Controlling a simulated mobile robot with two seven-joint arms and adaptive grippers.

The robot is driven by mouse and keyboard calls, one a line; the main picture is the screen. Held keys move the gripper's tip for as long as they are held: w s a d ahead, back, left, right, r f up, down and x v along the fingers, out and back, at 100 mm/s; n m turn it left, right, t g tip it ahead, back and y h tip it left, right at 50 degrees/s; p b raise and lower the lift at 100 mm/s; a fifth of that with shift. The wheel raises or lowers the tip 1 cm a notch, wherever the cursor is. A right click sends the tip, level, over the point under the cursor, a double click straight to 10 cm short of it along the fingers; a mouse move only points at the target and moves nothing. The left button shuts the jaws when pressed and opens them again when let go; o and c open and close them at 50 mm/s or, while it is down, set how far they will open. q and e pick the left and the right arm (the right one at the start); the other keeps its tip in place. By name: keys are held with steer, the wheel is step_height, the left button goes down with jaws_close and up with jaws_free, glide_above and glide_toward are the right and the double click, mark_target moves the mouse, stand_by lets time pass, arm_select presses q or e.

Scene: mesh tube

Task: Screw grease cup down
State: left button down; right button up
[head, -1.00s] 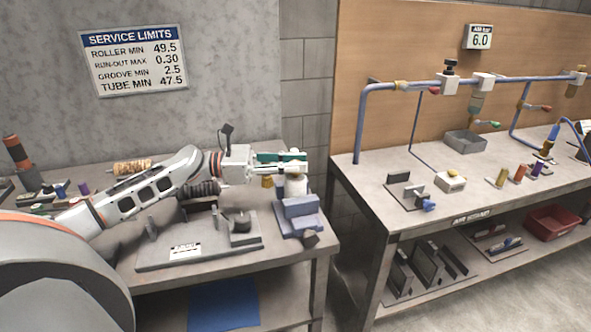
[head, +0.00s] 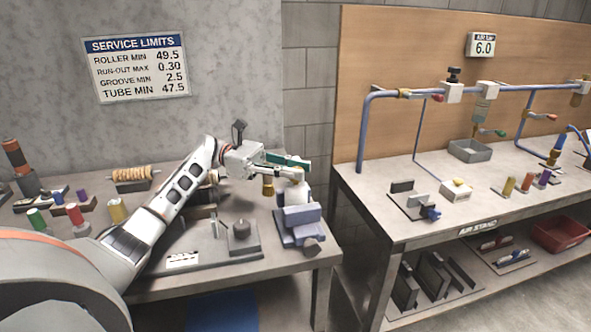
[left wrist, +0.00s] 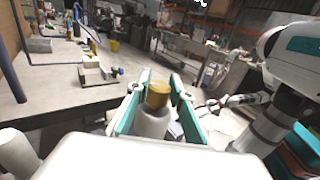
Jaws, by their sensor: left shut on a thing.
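My left gripper (head: 292,168) is at the blue-grey vise block (head: 299,215) at the right front of the left bench. A pale cylinder (head: 295,193) stands at the block beneath the fingertips. In the left wrist view, the teal fingers (left wrist: 158,88) lie on both sides of a brass grease cup (left wrist: 158,94), with a grey cylinder (left wrist: 151,122) just below it in the picture. The fingers are shut on the cup; their exact contact is partly hidden.
A dark base plate (head: 215,250) with posts and a round part lies left of the block. A spiral roller (head: 132,174) and coloured cylinders are farther left.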

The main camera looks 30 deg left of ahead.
arm_select(q)
steer(key=shift+f, duration=0.1)
stand_by(0.4)
steer(key=c, duration=1.8)
jaws_free()
steer(key=shift+o, duration=0.2)
step_height(320, 180, up, 10)
